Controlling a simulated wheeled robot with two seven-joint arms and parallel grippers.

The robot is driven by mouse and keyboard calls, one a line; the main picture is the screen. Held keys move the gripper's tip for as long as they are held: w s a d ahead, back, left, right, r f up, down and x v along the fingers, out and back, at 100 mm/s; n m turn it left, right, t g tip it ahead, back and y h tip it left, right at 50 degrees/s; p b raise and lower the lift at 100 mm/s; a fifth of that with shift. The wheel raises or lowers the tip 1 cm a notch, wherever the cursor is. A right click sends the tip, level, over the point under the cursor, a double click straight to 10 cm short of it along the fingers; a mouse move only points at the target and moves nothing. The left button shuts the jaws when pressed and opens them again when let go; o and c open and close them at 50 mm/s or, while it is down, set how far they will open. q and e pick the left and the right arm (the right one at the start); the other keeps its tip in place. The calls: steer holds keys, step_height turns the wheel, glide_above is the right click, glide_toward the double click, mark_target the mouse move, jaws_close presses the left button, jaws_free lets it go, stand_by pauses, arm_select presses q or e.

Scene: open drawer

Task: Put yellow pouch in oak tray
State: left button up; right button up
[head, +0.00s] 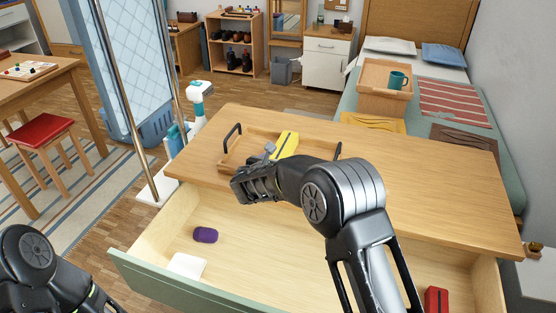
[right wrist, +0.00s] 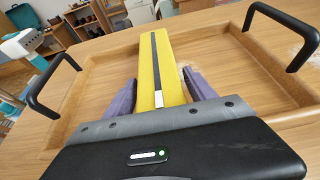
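The yellow pouch (head: 287,143) has a dark stripe along it. It also shows in the right wrist view (right wrist: 150,66). The oak tray (head: 227,161) stands on the desk top and has two black handles; its base also shows in the right wrist view (right wrist: 102,88). My left gripper is out of view.
The desk top (head: 430,170) is clear to the right of the tray. Below it the open drawer (head: 270,240) holds a purple item (head: 205,235), a white item (head: 187,265) and a red item (head: 436,300). Metal poles and a blue panel (head: 120,60) stand at left.

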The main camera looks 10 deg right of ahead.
steer(key=shift+o, duration=0.8)
steer(key=shift+r, duration=0.1)
steer(key=v, duration=1.2)
steer(key=shift+r, duration=0.1)
steer(key=shift+c, duration=0.2)
stand_by(0.6)
